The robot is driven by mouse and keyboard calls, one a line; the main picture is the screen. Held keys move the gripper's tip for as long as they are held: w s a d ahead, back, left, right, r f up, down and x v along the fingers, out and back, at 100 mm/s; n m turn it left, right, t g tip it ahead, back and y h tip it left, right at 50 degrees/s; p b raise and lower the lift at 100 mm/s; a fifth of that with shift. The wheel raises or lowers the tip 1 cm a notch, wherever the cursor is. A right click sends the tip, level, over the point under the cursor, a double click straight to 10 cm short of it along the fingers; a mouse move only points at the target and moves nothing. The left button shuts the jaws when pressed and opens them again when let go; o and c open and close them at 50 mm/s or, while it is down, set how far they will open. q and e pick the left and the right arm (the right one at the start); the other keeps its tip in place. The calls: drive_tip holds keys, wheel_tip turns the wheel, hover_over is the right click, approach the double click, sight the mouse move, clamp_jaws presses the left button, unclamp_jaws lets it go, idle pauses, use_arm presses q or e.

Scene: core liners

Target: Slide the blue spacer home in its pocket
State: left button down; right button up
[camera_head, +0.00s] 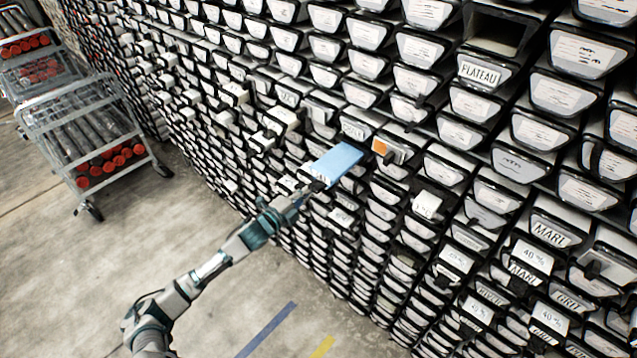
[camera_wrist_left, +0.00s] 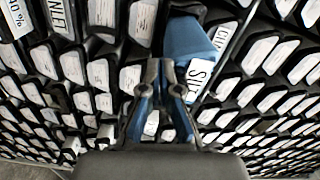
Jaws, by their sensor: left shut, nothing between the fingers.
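The blue spacer (camera_head: 337,163) is a light blue block sticking partly out of a pocket in the wall of labelled slots. In the left wrist view the blue spacer (camera_wrist_left: 188,42) shows just beyond the fingertips, slightly right of centre. My left gripper (camera_head: 314,187) is at the lower left end of the spacer, close to it. In the left wrist view my left gripper (camera_wrist_left: 163,68) has its fingertips together with nothing between them. I cannot tell whether the tips touch the spacer. The inner part of the spacer is hidden in its pocket. My right gripper is not in view.
The wall of slots (camera_head: 462,137) fills the right and middle, with several white liners jutting out. An orange-marked piece (camera_head: 381,148) protrudes right of the spacer. A wheeled cart (camera_head: 88,128) with red-ended tubes stands at left. The concrete floor (camera_head: 190,225) is open.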

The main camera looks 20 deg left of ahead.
use_arm(q)
drive_tip(key=shift+x, duration=2.55)
idle(0.4)
drive_tip(key=shift+s+a, duration=0.3)
drive_tip(key=shift+s, duration=0.35)
drive_tip(key=shift+p+v, duration=0.4)
drive_tip(key=shift+v, duration=0.45)
approach(318, 183)
drive_tip(key=a+f, duration=0.1)
drive_tip(key=s+a+f, duration=0.1)
drive_tip(key=f, duration=0.1)
drive_tip(key=shift+s+a+f, duration=0.15)
drive_tip(key=shift+s+a, duration=0.1)
drive_tip(key=shift+a, duration=0.15)
